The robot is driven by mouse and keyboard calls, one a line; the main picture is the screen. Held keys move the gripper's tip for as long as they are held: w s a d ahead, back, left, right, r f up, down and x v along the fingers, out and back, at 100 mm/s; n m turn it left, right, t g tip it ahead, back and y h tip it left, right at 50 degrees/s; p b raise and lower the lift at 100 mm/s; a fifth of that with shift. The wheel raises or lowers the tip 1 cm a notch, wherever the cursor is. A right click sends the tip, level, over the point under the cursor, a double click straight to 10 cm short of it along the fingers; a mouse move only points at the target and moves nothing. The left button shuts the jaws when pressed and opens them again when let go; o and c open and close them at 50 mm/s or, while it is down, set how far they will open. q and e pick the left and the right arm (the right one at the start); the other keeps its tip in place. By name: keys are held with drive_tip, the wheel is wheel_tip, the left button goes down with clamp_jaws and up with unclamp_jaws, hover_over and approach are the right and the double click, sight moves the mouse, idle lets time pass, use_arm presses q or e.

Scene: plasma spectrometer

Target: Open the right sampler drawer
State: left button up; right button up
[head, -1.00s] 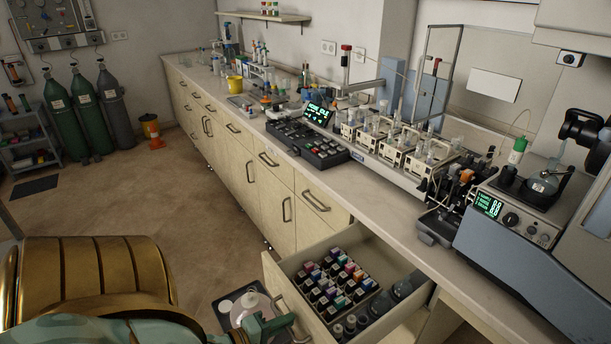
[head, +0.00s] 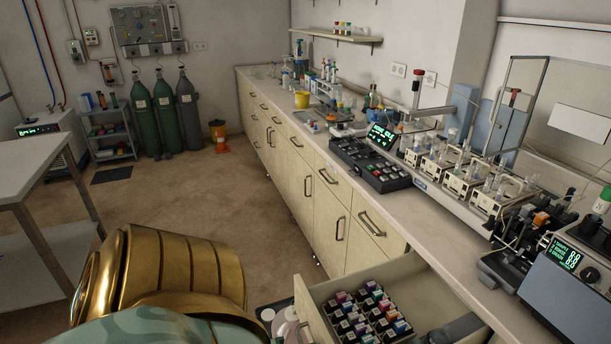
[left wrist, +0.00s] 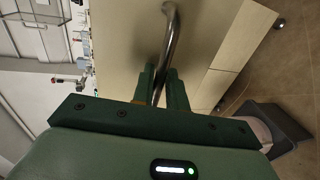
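The right sampler drawer (head: 314,310) is pulled out from the cabinet at the bottom of the head view. Rows of small dark bottles with coloured labels (head: 368,310) stand inside it. In the left wrist view the drawer's metal handle (left wrist: 171,25) runs between the two green fingers of my left gripper (left wrist: 162,82), which appear closed around it. The left gripper lies outside the head view; only my gold and green arm shows there at the bottom left. My right gripper is in neither view.
The long counter (head: 385,208) carries a keypad unit (head: 370,163), glassware and an instrument with a green display (head: 565,258). More closed drawers and doors line its front. A white table (head: 35,165) stands at the left. The floor between (head: 190,195) is clear.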

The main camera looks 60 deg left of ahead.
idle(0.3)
use_arm(q)
drive_tip(key=v, duration=1.6)
drive_tip(key=shift+p, duration=0.45)
drive_tip(key=shift+s+r, duration=0.1)
